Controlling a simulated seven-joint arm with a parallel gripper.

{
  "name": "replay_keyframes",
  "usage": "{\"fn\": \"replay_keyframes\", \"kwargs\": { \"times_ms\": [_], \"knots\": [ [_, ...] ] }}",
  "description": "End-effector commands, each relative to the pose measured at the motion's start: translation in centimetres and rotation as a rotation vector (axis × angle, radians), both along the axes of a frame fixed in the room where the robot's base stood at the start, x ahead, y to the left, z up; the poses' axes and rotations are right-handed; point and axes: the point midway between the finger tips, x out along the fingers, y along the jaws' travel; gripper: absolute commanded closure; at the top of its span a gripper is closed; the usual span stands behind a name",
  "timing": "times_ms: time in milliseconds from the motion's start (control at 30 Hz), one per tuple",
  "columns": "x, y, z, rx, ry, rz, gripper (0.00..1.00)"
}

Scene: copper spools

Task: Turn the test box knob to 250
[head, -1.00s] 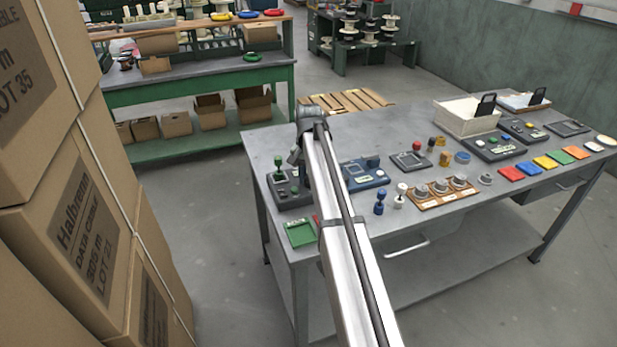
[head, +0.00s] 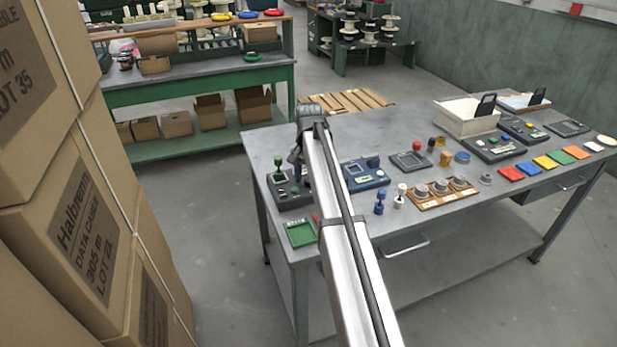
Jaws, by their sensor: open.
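Several small dark and blue devices stand on the grey workbench (head: 300,258), and I cannot tell for sure which one is the test box. A dark box (head: 290,190) with a green-topped stick stands at the bench's left end. A blue box (head: 364,174) with a small display and a dark blue knob (head: 373,161) stands just right of my arm. Dial markings are too small to read. My gripper (head: 296,157) hangs at the far end of my arm, above the left part of the bench by the dark box. It is open and looks empty; its fingertips are small and partly hidden.
A green tray (head: 299,233) lies at the front left corner. Knobs stand on a wooden board (head: 437,194) at the middle front. More devices, a white bin (head: 467,117) and coloured plates (head: 546,162) lie to the right. Stacked cartons (head: 75,220) stand at the left.

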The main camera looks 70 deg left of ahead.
Motion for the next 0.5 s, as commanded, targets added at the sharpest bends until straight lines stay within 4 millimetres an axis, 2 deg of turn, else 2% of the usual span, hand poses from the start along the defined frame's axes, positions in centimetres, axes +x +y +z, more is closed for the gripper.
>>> {"fn": "replay_keyframes", "kwargs": {
  "times_ms": [167,500],
  "knots": [
    [0.0,0.1,2.4,0.002,0.000,0.000,0.45],
    [0.0,0.1,9.0,0.002,0.000,0.000,0.45]
  ]
}}
